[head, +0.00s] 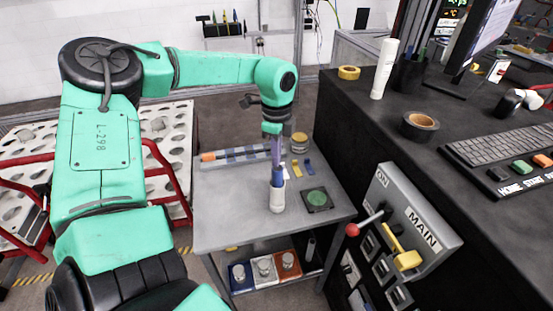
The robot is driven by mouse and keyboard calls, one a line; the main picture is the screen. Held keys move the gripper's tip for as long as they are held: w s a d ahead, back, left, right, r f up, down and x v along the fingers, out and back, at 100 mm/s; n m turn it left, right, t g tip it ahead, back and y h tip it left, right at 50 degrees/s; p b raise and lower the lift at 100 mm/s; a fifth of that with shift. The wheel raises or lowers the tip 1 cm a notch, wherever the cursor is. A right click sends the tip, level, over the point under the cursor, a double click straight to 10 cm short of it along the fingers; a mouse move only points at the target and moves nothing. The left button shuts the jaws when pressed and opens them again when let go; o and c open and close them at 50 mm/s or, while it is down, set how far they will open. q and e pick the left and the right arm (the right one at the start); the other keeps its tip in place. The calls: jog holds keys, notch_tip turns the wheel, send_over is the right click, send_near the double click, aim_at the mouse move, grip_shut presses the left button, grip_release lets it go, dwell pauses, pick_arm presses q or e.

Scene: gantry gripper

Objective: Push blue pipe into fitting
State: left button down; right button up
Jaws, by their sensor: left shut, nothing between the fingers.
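My left gripper (277,164) points straight down over the table, its narrow purple fingers shut and empty. Directly below the fingertips, a short blue pipe (278,178) stands upright at the top of a white cylindrical fitting (277,198) on the grey table. The fingertips look to be at the pipe's top end; I cannot tell whether they touch it. The pipe's lower part is hidden inside the fitting, so its depth does not show. My right gripper is not in view.
The grey table (230,221) holds a green round button (317,198) right of the fitting and a rack (235,156) behind.

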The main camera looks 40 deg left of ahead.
pick_arm(q)
jog(key=shift+r, duration=1.05)
notch_tip(320, 180, up, 14)
jog(key=b, duration=0.2)
jog(key=shift+f, duration=0.1)
